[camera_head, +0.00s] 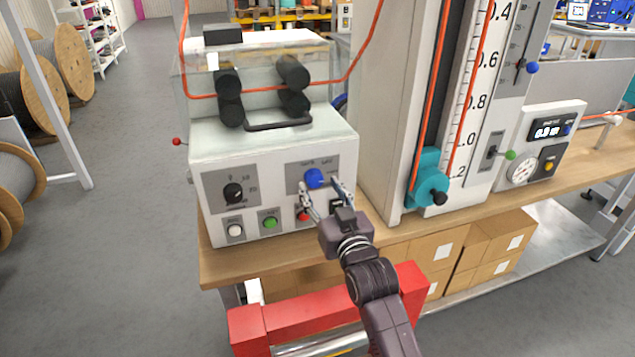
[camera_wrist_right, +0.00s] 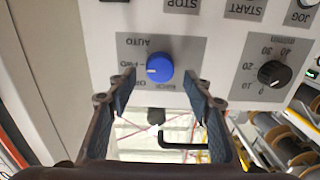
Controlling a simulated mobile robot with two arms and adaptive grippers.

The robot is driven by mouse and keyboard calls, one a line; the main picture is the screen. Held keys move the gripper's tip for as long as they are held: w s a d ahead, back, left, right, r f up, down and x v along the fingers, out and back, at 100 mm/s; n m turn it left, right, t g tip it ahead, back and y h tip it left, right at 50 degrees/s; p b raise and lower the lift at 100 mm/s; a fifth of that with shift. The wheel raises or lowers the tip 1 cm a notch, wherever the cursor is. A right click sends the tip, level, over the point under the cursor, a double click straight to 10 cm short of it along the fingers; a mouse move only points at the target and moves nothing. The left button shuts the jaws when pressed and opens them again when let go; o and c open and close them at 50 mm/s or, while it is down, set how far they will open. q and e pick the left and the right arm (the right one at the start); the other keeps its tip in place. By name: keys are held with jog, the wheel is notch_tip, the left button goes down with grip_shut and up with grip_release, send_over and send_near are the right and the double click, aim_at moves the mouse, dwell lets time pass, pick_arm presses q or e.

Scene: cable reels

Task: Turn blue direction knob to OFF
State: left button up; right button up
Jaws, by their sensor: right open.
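The blue direction knob (camera_head: 314,178) is on a grey plate on the front panel of the white machine. It also shows in the right wrist view (camera_wrist_right: 159,68), where the panel looks upside down. A pale mark on the knob faces left in that view, near the FWD label; the labels below it are partly unreadable. My right gripper (camera_head: 321,188) is open and empty in front of the panel. In the wrist view its fingers (camera_wrist_right: 160,85) are on either side of the knob, with gaps; I cannot tell whether they reach its depth. My left gripper is not in view.
A black speed dial (camera_head: 233,192) is left of the knob. White, green (camera_head: 270,222) and red (camera_head: 303,215) push buttons sit below, close to my right gripper. A tall scale column (camera_head: 385,110) stands right of the machine on the wooden bench (camera_head: 470,208).

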aim_at(314, 179)
jog(key=shift+x, duration=1.35)
jog(key=c, duration=1.2)
jog(key=shift+o, duration=0.2)
